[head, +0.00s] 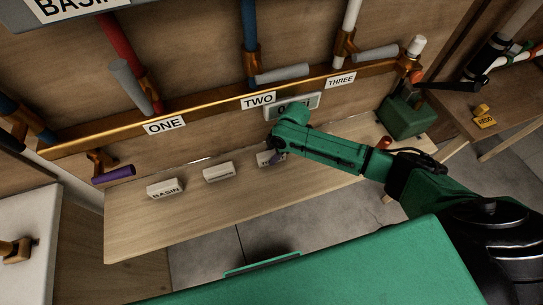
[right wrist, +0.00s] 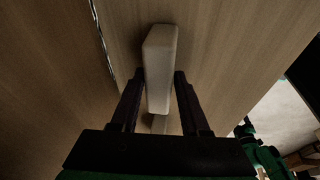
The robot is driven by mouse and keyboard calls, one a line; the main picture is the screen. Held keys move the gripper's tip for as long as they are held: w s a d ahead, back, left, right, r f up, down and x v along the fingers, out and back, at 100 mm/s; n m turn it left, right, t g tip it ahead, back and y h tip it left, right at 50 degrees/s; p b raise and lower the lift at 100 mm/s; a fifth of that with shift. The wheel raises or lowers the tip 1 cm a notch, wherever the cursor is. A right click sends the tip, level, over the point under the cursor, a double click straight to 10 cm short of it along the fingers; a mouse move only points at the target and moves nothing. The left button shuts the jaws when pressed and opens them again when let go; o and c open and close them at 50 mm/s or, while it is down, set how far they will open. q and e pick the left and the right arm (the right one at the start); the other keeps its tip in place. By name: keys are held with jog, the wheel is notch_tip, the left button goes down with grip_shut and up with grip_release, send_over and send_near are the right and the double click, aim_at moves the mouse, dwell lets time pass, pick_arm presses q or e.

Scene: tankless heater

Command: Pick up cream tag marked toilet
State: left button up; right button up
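Three cream tags stand in a row on the wooden shelf. The left one (head: 165,188) reads BASIN. The lettering on the middle tag (head: 218,172) and the right tag (head: 264,160) is too small to read, so I cannot tell which says toilet. My right gripper (head: 276,156) points down at the right tag and partly hides it. In the right wrist view, a cream block (right wrist: 161,65) lies between the two spread fingers of the right gripper (right wrist: 160,75), with narrow gaps at its sides. My left gripper is not in view.
A wooden shelf (head: 135,225) runs below a copper pipe with labels ONE (head: 165,125), TWO (head: 258,101) and THREE (head: 340,81). A purple-handled valve (head: 114,175) hangs at left. A green box (head: 408,117) stands at the shelf's right end. The shelf's front strip is clear.

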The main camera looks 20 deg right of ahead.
grip_shut()
jog(key=shift+r, duration=0.3)
jog(key=r, duration=0.2)
jog(key=r+b, duration=0.1)
jog(key=r, duration=0.4)
jog(key=shift+s, duration=0.35)
jog(key=s+d+p, duration=0.1)
jog(key=s, duration=1.8)
jog(key=shift+d+p, duration=0.15)
jog(key=shift+p, duration=0.25)
